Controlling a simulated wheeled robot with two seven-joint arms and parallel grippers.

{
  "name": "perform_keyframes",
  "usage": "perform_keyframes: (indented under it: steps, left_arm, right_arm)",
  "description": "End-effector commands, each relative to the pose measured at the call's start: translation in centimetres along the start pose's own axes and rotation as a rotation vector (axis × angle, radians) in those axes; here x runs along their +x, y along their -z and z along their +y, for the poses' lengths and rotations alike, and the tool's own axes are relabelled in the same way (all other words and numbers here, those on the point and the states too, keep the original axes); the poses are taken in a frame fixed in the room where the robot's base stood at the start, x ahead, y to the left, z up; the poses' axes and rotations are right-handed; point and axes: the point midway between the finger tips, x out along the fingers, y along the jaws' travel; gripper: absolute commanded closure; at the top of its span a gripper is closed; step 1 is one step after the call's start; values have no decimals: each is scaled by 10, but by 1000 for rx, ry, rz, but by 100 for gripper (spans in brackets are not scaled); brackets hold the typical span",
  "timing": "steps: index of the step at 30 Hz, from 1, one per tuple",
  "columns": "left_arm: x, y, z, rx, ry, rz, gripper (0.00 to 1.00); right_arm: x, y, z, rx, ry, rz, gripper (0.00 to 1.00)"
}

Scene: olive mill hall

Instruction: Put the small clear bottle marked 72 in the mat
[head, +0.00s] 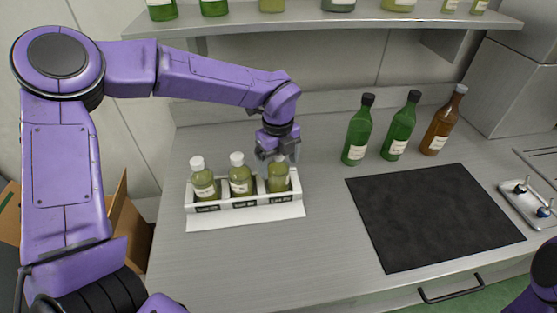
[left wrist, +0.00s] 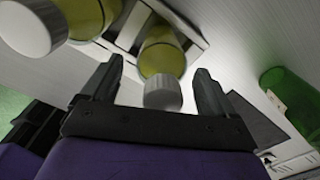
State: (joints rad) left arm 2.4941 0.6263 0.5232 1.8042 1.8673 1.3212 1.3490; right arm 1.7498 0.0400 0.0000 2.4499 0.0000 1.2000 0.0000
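Three small clear bottles with yellow-green oil and white caps stand in a white rack (head: 245,217): a left one (head: 204,186), a middle one (head: 240,183) and a right one (head: 279,180). Their markings are too small to read, so I cannot tell which is 72. My left gripper (head: 278,152) is at the top of the right bottle and hides its cap. In the left wrist view, its open fingers (left wrist: 155,88) stand on either side of that white cap (left wrist: 163,93), with gaps. The black mat (head: 435,215) lies bare to the right. My right gripper is out of view.
Two green bottles (head: 357,132) (head: 402,128) and a brown bottle (head: 442,122) stand behind the mat. A small metal tray (head: 522,208) is right of it. A shelf (head: 330,22) with bottles hangs above. The counter between rack and mat is clear.

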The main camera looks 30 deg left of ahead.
Motion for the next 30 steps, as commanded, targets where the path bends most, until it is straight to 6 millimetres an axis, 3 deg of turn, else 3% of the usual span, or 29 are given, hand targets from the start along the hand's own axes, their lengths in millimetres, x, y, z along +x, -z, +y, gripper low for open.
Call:
perform_keyframes:
  steps: [7,15,19,24,30]
  left_arm:
    - [-16,0,-1,-2,4,-2,12]
    - [-85,0,-1,-2,3,-2,12]
    - [-109,0,-1,-2,2,-2,12]
    - [-122,0,0,-1,0,1,12]
    - [-123,0,0,0,0,1,12]
  right_arm:
    - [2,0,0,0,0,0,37]
    - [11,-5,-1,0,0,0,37]
    - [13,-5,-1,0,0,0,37]
    - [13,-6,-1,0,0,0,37]
    - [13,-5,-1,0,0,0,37]
